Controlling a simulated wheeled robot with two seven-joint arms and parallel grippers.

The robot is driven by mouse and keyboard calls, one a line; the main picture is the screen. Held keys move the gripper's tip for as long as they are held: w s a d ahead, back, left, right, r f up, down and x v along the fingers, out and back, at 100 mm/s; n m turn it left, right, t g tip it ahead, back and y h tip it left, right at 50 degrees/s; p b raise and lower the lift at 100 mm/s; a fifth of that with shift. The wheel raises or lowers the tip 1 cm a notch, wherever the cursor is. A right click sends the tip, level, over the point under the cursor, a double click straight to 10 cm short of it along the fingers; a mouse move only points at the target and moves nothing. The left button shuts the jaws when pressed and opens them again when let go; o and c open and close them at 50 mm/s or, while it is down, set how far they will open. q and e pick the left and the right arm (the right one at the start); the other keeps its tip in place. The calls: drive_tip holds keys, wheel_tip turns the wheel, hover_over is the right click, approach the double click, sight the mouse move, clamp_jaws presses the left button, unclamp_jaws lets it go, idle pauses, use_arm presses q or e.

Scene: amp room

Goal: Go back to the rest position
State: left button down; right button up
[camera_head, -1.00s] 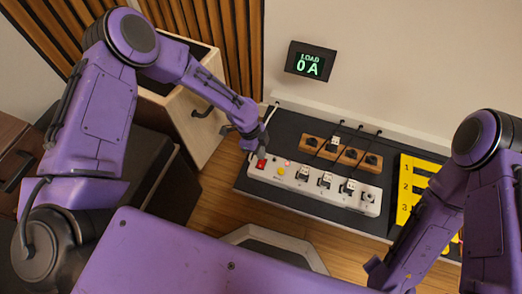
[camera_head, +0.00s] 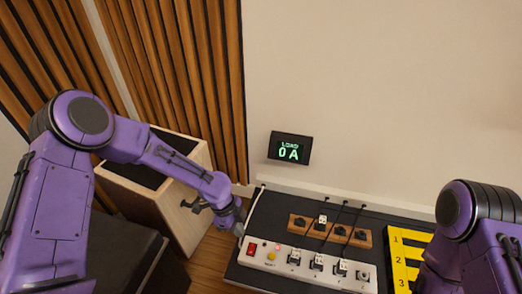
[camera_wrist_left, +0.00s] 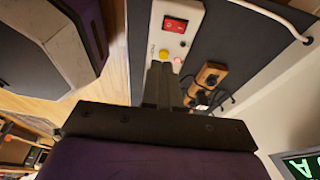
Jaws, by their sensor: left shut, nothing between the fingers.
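My left gripper (camera_head: 239,230) is at the left end of the white power strip (camera_head: 283,265), beside its red switch (camera_head: 251,247). Its fingers look closed together with nothing between them. In the left wrist view the shut fingertips (camera_wrist_left: 162,68) point at the strip, near the yellow button (camera_wrist_left: 166,56) and a lit red light; the red switch (camera_wrist_left: 175,24) lies beyond them. I cannot tell whether they touch the strip. My right arm stands at the right edge of the head view; its gripper is out of the picture.
A wall display (camera_head: 289,148) reads LOAD 0 A. A wooden block with several black plugs (camera_head: 330,231) lies behind the strip on the dark mat. A yellow numbered panel (camera_head: 402,262) is at the right. A wooden cabinet (camera_head: 165,209) stands left, under my left arm.

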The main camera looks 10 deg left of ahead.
use_arm(q)
drive_tip(key=s+a+f+n+t+y, duration=0.1)
drive_tip(key=s+a+f+n+y, duration=0.15)
drive_tip(key=s+a+n, duration=0.4)
drive_tip(key=s+a+f+n+t+y, duration=0.2)
drive_tip(key=s+a+f+n, duration=0.1)
drive_tip(key=s+n, duration=0.65)
drive_tip(key=s+a+f+n+t+y, duration=0.1)
drive_tip(key=s+a+f+n+y, duration=0.1)
drive_tip(key=s+a+n, duration=0.45)
wheel_tip(320, 180, up, 28)
drive_tip(key=d+n+p, duration=0.2)
drive_tip(key=p, duration=2.6)
drive_tip(key=shift+s+n, duration=0.15)
drive_tip(key=shift+n, duration=0.2)
